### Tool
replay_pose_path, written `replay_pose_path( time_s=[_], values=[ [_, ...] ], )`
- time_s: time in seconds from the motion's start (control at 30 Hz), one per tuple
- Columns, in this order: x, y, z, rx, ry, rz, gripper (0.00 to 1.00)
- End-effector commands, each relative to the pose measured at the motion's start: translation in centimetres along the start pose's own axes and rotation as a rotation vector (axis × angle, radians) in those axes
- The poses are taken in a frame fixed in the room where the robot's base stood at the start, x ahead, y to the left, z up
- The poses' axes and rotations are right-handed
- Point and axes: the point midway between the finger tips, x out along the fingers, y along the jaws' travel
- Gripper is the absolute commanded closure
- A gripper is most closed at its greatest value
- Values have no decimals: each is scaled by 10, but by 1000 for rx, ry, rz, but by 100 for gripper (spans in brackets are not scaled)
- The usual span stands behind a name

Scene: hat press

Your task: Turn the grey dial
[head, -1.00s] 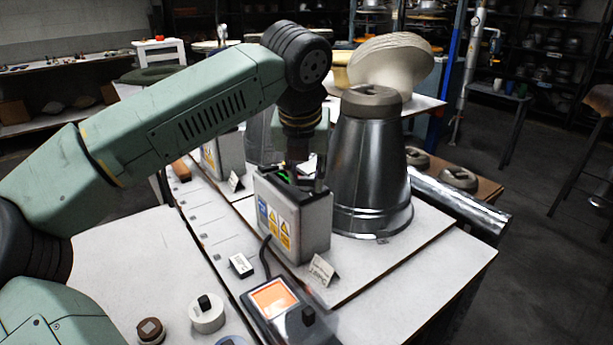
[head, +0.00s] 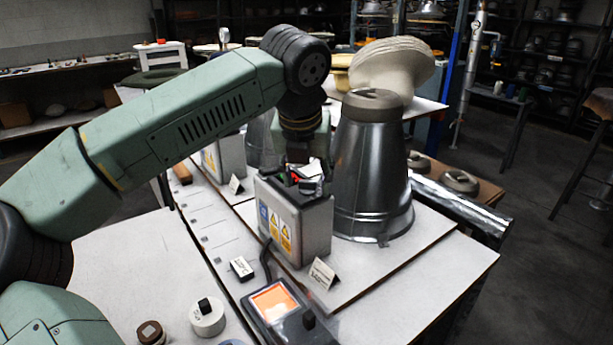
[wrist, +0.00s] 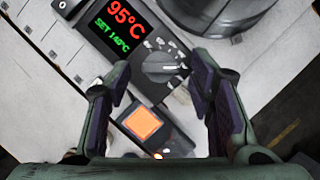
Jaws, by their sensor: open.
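The grey dial (wrist: 160,66) is a dark round knob with a raised grip bar, on the top panel of the control box. Beside it a display (wrist: 118,27) reads 95°C in red and SET 140°C in green. In the wrist view my gripper (wrist: 160,76) is open, with one finger on each side of the dial and visible gaps between. I cannot tell its height above the panel. In the head view the control box (head: 296,222) stands upright with yellow warning labels, and my gripper is over its top, partly hidden by my arm.
A tall metal cone (head: 372,165) with a grey block on top stands close to the box's right. A small device with an orange screen (head: 273,302) sits in front, and a folded card (head: 322,274) stands beside the box. Loose round parts lie at the front left.

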Motion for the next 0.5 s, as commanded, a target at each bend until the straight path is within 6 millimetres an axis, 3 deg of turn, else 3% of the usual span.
replay_pose_path(
  time_s=[0.27, 0.5],
  values=[
    [-13, 0, 1, -1, -2, 0, 52],
    [-63, 0, 1, -2, -3, 2, 52]
  ],
)
